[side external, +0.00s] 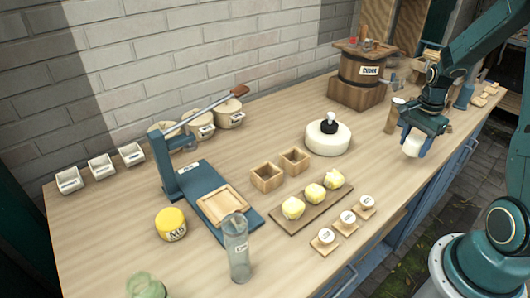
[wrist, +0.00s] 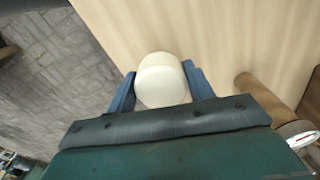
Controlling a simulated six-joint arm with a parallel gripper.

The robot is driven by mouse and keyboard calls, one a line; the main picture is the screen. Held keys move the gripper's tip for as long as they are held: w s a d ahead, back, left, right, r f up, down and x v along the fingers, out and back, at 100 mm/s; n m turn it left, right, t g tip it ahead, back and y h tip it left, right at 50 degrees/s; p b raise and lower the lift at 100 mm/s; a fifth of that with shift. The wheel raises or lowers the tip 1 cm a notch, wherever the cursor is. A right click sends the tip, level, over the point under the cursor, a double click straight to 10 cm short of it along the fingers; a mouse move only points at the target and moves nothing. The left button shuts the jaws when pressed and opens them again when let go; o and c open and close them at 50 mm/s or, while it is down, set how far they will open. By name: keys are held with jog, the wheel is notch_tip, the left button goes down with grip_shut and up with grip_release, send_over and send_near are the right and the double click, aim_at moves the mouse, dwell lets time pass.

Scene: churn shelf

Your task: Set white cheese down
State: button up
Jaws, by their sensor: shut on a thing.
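The white cheese (side external: 413,145) is a small pale round piece between the two fingers of my gripper (side external: 416,138). In the wrist view the cheese (wrist: 162,80) sits between the blue fingers of my gripper (wrist: 160,92), which are shut on it from both sides. In the side view my gripper points down near the right front edge of the wooden counter (side external: 375,140). I cannot tell whether the cheese touches the counter top.
A wooden churn (side external: 358,80) stands behind my gripper. A large white wheel with a black knob (side external: 328,137) stands to the left. A brown cylinder (side external: 395,114) is close beside my gripper. A board with yellow lumps (side external: 312,204) and small labelled pieces (side external: 347,217) lie nearer the front.

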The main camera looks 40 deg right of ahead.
aim_at(410, 154)
jog(key=shift+f, duration=1.95)
jog(key=shift+f, duration=0.15)
jog(key=o, duration=1)
jog(key=shift+r, duration=0.2)
notch_tip(410, 154, up, 11)
jog(key=shift+r, duration=0.5)
